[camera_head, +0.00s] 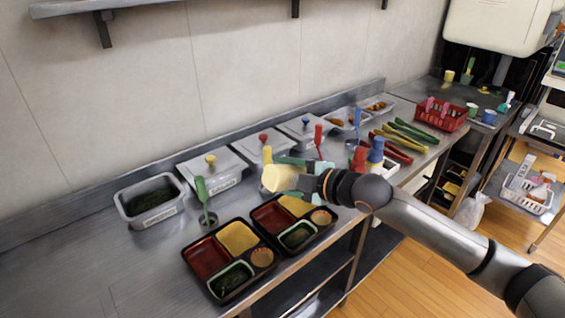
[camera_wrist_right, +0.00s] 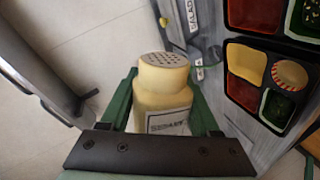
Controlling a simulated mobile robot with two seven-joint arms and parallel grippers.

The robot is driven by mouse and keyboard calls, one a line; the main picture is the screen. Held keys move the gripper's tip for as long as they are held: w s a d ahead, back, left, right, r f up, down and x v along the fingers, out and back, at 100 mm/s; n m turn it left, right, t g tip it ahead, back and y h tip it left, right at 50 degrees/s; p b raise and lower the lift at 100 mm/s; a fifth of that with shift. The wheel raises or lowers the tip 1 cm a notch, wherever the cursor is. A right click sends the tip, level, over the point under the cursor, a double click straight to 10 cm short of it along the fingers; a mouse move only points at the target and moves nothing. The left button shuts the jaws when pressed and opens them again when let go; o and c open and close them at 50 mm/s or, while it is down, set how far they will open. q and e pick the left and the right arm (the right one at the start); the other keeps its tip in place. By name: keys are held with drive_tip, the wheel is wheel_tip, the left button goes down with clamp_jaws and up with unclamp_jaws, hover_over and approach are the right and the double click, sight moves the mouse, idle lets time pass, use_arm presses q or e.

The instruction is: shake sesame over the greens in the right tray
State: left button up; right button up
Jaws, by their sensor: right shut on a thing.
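My left gripper is out of view.
The left tray (camera_head: 217,296) stands beside the right one. A green-handled ladle (camera_head: 201,190) and lidded pans (camera_head: 212,174) stand behind. Red (camera_head: 359,158) and blue (camera_head: 376,150) bottles are close to my right wrist. Bare counter lies at far left.

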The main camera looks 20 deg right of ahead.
use_arm(q)
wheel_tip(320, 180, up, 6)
drive_tip(key=p, duration=0.4)
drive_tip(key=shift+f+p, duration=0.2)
drive_tip(key=shift+p, duration=0.15)
use_arm(e)
wheel_tip(320, 180, up, 4)
drive_tip(key=n+t+h, duration=0.1)
drive_tip(key=n+h, duration=0.1)
drive_tip(key=n, duration=0.3)
drive_tip(key=n+t+h, duration=0.2)
drive_tip(key=n, duration=0.4)
drive_tip(key=n+t+h, duration=0.2)
drive_tip(key=n+h, duration=0.1)
drive_tip(key=n, duration=0.3)
drive_tip(key=shift+f, duration=0.25)
drive_tip(key=shift+o, duration=0.6)
drive_tip(key=shift+c, duration=0.2)
